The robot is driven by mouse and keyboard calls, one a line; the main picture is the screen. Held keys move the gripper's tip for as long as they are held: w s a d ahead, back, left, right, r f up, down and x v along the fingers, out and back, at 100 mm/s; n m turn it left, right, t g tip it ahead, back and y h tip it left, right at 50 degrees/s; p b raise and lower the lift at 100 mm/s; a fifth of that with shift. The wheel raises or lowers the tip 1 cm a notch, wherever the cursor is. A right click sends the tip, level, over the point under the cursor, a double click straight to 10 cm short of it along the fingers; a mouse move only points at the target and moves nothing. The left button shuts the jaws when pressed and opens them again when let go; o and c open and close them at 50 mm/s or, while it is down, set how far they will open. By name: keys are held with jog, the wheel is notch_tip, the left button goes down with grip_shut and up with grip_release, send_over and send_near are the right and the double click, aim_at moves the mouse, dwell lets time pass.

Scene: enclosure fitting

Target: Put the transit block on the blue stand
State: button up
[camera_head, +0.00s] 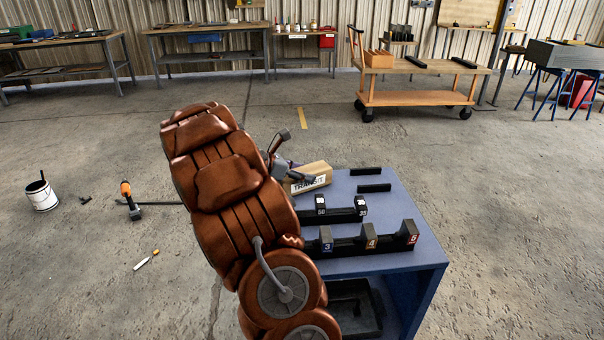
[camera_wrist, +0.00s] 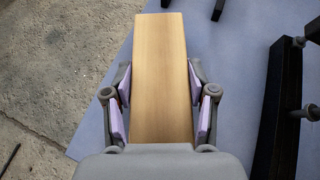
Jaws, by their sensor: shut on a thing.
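The transit block (camera_head: 312,172) is a pale wooden block with a white label reading TRANSIT. It also shows in the wrist view (camera_wrist: 160,60), lengthwise between the fingers. My gripper (camera_wrist: 160,100) is shut on it, with lilac pads along both long sides. In the head view my gripper (camera_head: 292,174) is partly hidden behind my arm. The blue stand (camera_head: 391,190) is a blue table with an open shelf below. The block is over the far left part of its top; I cannot tell whether it touches the surface.
On the stand, two black bars (camera_head: 368,171) lie at the back right. A black rail (camera_head: 340,215) with small numbered blocks is in the middle, and a rail with larger blocks (camera_head: 370,237) is in front. A dark bin (camera_head: 355,305) sits on the shelf. A white bucket (camera_head: 41,195) stands on the floor.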

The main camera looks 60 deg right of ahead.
jog(key=shift+f, duration=0.25)
jog(key=o, duration=1.3)
jog(key=shift+o, duration=0.2)
jog(key=shift+r, duration=0.25)
jog(key=v, duration=1.2)
jog(key=shift+b, duration=0.3)
